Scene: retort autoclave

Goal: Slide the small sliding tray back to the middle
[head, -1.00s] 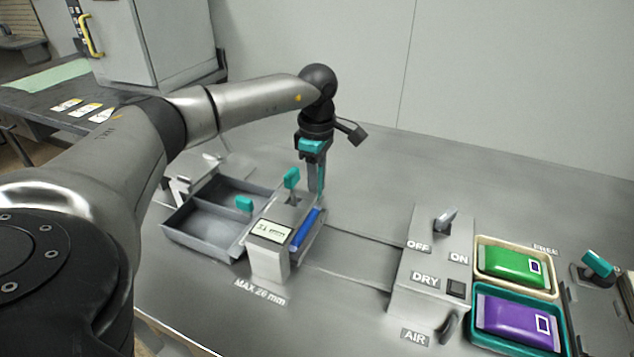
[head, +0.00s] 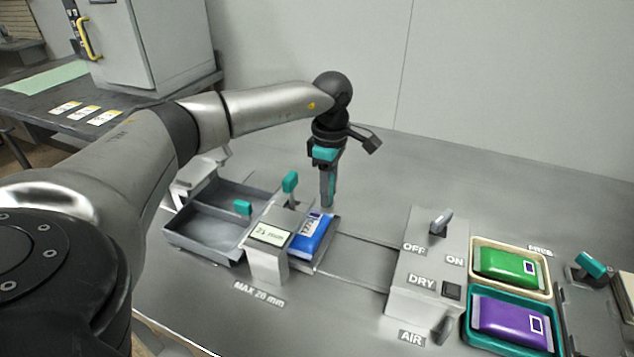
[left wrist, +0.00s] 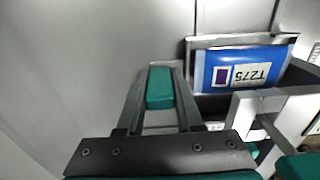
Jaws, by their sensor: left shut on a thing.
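The small sliding tray (head: 328,243) is grey and carries a blue pouch (head: 311,234) with a white label. It stands just right of the gauge block marked MAX 20 mm (head: 268,262), at the left end of the rails. My left gripper (head: 327,200) points down at the tray's far side. In the left wrist view its fingers (left wrist: 160,80) are shut on a teal handle (left wrist: 160,92). The tray's rim (left wrist: 191,62) and the pouch (left wrist: 245,70) show beside it. The handle's join to the tray is not clear. My right gripper is out of view.
The rails (head: 363,262) are bare between the tray and the switch block (head: 425,285). Left of the gauge is a grey bin (head: 190,240) with teal-tipped levers nearby. Right of the switch block, trays hold a green pouch (head: 508,268) and a purple pouch (head: 510,322).

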